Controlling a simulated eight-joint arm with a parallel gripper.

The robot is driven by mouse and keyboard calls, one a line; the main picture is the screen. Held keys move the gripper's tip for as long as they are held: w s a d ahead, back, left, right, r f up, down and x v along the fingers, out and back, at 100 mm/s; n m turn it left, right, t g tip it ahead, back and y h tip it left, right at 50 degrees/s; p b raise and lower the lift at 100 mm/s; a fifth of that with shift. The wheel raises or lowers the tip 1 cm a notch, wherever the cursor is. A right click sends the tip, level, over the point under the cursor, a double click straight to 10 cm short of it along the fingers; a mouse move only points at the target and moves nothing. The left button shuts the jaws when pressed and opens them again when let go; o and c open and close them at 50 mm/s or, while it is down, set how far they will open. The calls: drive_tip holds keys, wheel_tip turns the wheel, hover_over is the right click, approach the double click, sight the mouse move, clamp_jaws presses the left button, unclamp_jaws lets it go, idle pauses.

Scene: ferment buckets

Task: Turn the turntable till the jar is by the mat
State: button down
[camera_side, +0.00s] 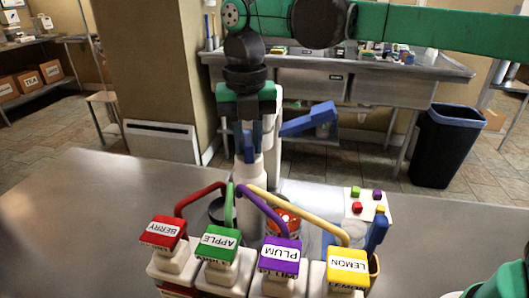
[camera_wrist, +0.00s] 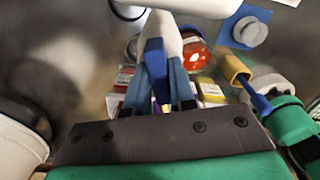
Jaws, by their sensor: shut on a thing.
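My gripper (camera_side: 248,150) points down behind the row of pump bottles, its fingers closed around the blue top of a white bottle (camera_side: 250,190). In the wrist view my gripper (camera_wrist: 155,92) shows the blue top between its fingers, with the white body (camera_wrist: 162,27) beyond. A round jar with red-orange contents or lid (camera_wrist: 197,52) is just right of the bottle. In the side view the jar (camera_side: 283,216) is partly hidden by pump spouts. A blue mat (camera_wrist: 231,35) lies at upper right of the wrist view, under a grey round thing. I cannot make out the turntable.
Pumps labelled BERRY (camera_side: 163,232), APPLE (camera_side: 218,243), PLUM (camera_side: 280,257) and LEMON (camera_side: 347,267) crowd the front. A white board (camera_side: 366,198) with coloured cubes is behind right. A yellow cup (camera_wrist: 232,68) holds a blue-handled tool. The steel table's left (camera_side: 80,215) is clear.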

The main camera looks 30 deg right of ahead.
drive_tip(key=shift+n, duration=2.6)
drive_tip(key=c, duration=0.7)
unclamp_jaws()
drive_tip(key=shift+c, duration=0.2)
drive_tip(key=shift+r, duration=2.85)
